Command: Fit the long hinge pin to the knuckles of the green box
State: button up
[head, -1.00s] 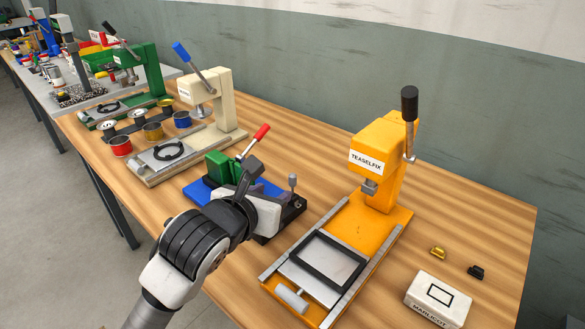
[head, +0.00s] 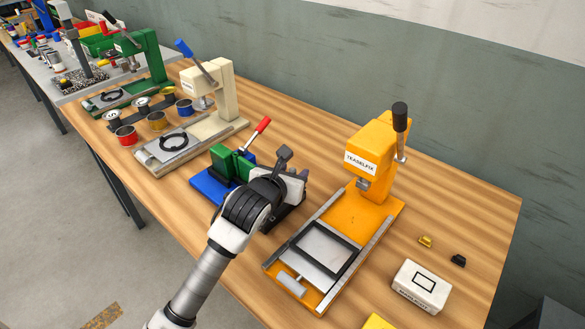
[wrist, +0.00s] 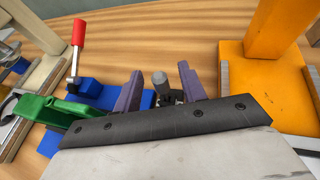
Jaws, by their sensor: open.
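My gripper (wrist: 159,72) is open in the wrist view, with one purple-grey finger on each side of an upright grey round-headed piece (wrist: 160,82). This piece may be the hinge pin's head; its lower part is hidden, and I cannot tell if the fingers touch it. A green part (wrist: 60,109), perhaps the green box, sits at the left on a blue base (wrist: 95,92). The knuckles cannot be made out.
A red-handled lever (head: 258,130) rises behind the blue base. The orange TEASELFIX press (head: 372,150) stands close on the right, a cream press (head: 222,90) on the left. A white box (head: 421,286) and two small pieces lie at the right.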

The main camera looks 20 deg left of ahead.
jog(key=shift+w+f, duration=0.25)
jog(key=shift+w, duration=0.15)
grip_shut()
jog(key=shift+r, duration=0.15)
